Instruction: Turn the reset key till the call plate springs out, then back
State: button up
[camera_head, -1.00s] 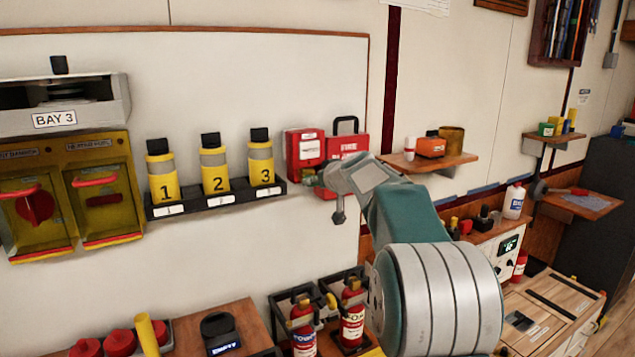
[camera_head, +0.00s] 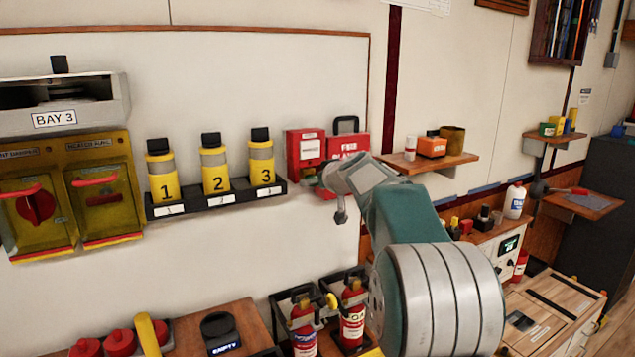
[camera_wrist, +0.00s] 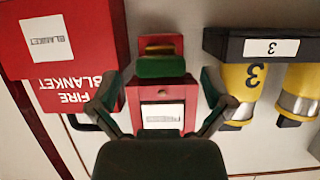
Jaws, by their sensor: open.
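The red call box (camera_head: 304,145) is on the wall beside the number 3 cylinder. In the upside-down wrist view, the call box (camera_wrist: 143,97) has a white label plate on its face, with lettering too blurred to read. A small yellow and green piece (camera_wrist: 160,48), which looks like the reset key, sits at its end; I cannot tell its angle. My gripper (camera_wrist: 160,92) is open, its two fingers spread on either side of the box. I cannot tell whether they touch anything. In the head view my wrist hides most of the gripper.
A red fire blanket box (camera_head: 348,146) with a black handle hangs close beside the call box. On the other side, a black rack (camera_head: 216,200) holds yellow numbered cylinders. A wall shelf (camera_head: 440,164) stands to the right. Fire extinguishers (camera_head: 352,318) stand below.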

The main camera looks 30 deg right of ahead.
jog(key=v, duration=1.2)
jog(key=s+a+f+g+y, duration=0.1)
jog(key=s+a+f+g, duration=0.1)
jog(key=s+a+f, duration=0.4)
jog(key=s+a+f+g+y, duration=0.1)
jog(key=s+a+g, duration=0.1)
jog(key=s+a, duration=0.75)
jog(key=s+a+f+g+h, duration=0.1)
jog(key=s+a+f+g, duration=0.1)
jog(key=s+f, duration=0.4)
jog(key=s+a+f+g+h, duration=0.1)
jog(key=s+a+f+g, duration=0.1)
jog(key=s+f, duration=0.4)
jog(key=s+a, duration=0.1)
jog(key=s, duration=0.3)
